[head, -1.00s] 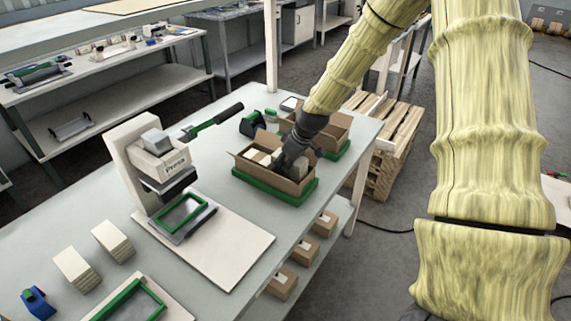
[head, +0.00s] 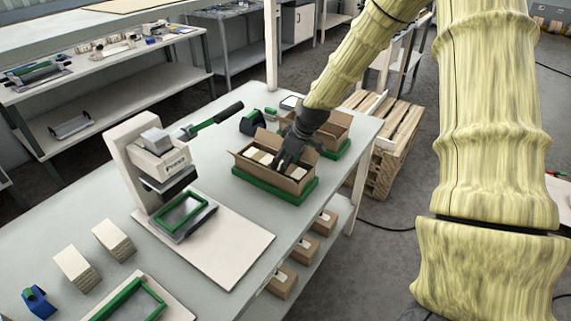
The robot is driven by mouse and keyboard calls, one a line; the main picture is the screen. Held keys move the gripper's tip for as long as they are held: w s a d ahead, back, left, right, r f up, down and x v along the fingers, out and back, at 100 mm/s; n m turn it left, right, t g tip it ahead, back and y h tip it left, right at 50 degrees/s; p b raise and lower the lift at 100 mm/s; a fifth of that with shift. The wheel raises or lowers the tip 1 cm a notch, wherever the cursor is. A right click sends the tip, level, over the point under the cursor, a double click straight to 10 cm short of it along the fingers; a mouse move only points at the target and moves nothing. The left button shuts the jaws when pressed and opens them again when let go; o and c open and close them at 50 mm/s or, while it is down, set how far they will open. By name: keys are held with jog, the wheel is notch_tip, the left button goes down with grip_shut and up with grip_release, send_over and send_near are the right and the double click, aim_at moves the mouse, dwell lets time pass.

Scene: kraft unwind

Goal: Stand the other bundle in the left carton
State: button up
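The left carton (head: 246,172), open-topped and brown, stands in a green tray (head: 262,186) on the bench. Cream bundles (head: 259,156) stand in its left part. Another cream bundle (head: 297,173) is in its right part, its top showing below the carton's rim. My dark gripper (head: 296,158) is over the carton's middle and right, just above that bundle. Its fingers look spread and I see nothing held between them. They hide part of the carton's inside and far wall. Whether a fingertip touches the bundle cannot be told.
A second open carton (head: 337,128) stands behind my gripper in its own green tray. The press (head: 158,160) is left of the cartons. Two cream blocks (head: 75,268) (head: 114,239) lie at the bench's left. A blue-and-green tool (head: 38,301) lies near them.

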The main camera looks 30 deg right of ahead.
jog(key=b+v, duration=0.1)
jog(key=v, duration=1)
jog(key=shift+r+b, duration=0.2)
jog(key=shift+b, duration=0.2)
jog(key=shift+s, duration=0.1)
dwell(0.8)
